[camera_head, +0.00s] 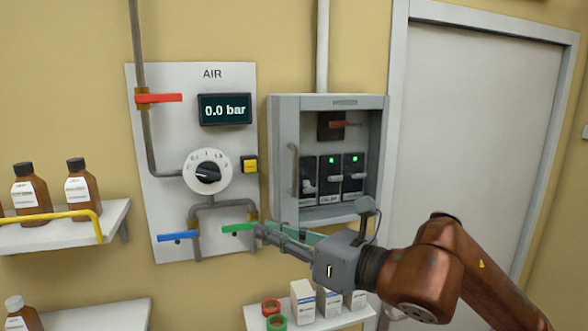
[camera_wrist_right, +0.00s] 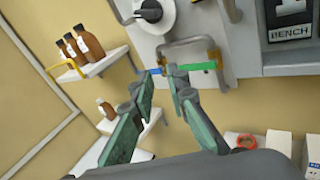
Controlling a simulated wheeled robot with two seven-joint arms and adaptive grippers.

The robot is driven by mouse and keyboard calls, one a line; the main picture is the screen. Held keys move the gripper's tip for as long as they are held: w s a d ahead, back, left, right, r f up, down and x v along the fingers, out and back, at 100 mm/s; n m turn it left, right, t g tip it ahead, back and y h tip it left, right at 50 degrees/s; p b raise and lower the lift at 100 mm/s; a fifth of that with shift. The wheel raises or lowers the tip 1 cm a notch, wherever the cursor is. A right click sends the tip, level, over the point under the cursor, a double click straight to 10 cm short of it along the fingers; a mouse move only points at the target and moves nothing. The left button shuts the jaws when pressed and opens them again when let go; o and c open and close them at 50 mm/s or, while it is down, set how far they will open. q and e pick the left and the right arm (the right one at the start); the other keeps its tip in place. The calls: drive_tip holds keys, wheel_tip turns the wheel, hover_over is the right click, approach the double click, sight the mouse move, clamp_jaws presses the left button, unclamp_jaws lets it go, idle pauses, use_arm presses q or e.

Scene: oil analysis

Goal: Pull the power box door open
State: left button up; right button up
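The grey power box (camera_head: 384,108) hangs on the wall right of the AIR panel. Its front frame has a vertical handle (camera_head: 293,170) on the left side, and breakers show inside. The door looks shut with a see-through front, but I cannot be sure. Part of the box shows at the top right of the right wrist view (camera_wrist_right: 300,62). My right gripper (camera_head: 262,233) is below and left of the handle, apart from it, near the green valve lever (camera_head: 236,228). In the right wrist view its two fingers (camera_wrist_right: 160,82) are apart with nothing between them. My left gripper is not in view.
The AIR panel (camera_head: 225,75) carries a red lever (camera_head: 160,98), a dial (camera_head: 207,172) and a blue lever (camera_head: 178,237). A shelf (camera_head: 248,318) with small boxes and tape rolls is below the power box. Bottles stand on shelves at left. A door (camera_head: 470,120) is at right.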

sight(296, 169)
drive_tip(key=w+d+r+m+t+h, duration=0.3)
drive_tip(key=d+r+t+h, duration=0.2)
drive_tip(key=d+r, duration=0.35)
drive_tip(key=p+x, duration=0.1)
drive_tip(key=x, duration=0.2)
drive_tip(key=p+x, duration=0.1)
drive_tip(key=x, duration=0.3)
drive_tip(key=shift+s+a+r+p, duration=0.1)
drive_tip(key=shift+s+a+p, duration=0.1)
drive_tip(key=shift+a+p, duration=0.15)
drive_tip(key=shift+w+a, duration=0.2)
drive_tip(key=shift+w, duration=0.25)
drive_tip(key=shift+c, duration=0.7)
clamp_jaws()
drive_tip(key=shift+s, duration=0.1)
